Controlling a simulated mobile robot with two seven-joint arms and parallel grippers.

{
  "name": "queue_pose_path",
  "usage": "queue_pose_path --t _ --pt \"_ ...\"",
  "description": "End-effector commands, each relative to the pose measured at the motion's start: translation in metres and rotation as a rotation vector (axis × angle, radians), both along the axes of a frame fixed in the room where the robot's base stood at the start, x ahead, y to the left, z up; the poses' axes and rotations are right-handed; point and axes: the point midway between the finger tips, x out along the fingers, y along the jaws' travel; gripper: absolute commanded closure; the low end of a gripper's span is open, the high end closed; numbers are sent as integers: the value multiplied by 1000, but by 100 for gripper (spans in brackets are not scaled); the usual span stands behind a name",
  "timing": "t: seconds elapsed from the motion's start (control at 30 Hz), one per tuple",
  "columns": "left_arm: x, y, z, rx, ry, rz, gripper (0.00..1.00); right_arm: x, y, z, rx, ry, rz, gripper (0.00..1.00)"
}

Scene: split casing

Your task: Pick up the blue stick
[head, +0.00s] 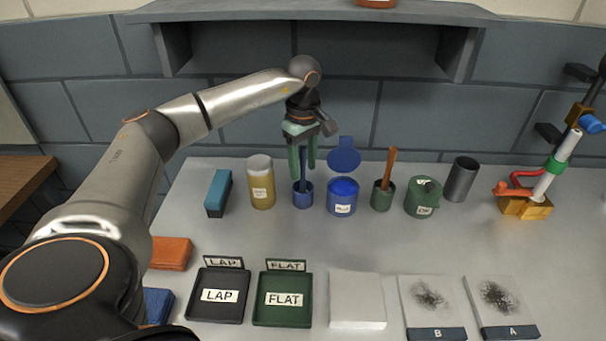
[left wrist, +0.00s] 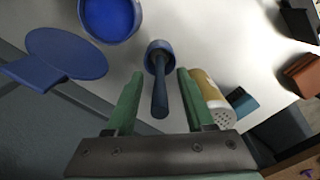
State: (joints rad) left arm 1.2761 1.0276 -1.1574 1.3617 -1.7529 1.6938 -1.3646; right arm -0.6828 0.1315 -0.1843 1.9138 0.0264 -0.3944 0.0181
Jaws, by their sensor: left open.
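The blue stick (head: 303,170) stands nearly upright in a small blue cup (head: 303,198) on the table. My left gripper (head: 302,168) is above the cup with its green fingers pointing down, one on each side of the stick. In the left wrist view the stick (left wrist: 159,98) rises from the cup (left wrist: 158,48) between the two open fingers (left wrist: 157,92), with a gap on both sides. The right gripper does not show in either view.
Right of the cup stands a blue jar (head: 342,203) with its round lid (head: 343,155) raised behind it. Left is a yellow shaker (head: 261,190). A green cup (head: 382,198) holds an orange stick (head: 390,168). A shelf (head: 330,12) overhangs behind.

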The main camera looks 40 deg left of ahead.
Motion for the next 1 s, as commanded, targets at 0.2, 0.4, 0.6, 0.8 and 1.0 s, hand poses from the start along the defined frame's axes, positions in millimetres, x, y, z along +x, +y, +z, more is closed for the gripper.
queue_pose_path --t 0.2,0.4,0.6,0.8,1.0 --pt "-1 1 -25 0 1 1 46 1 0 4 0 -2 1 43" --pt "-1 0 -28 0 0 0 46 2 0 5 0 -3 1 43" --pt "-1 0 -28 -1 0 0 62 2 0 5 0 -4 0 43" --pt "-1 0 -27 -1 0 0 85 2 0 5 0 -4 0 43" --pt "0 0 -27 -1 0 0 100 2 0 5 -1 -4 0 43"
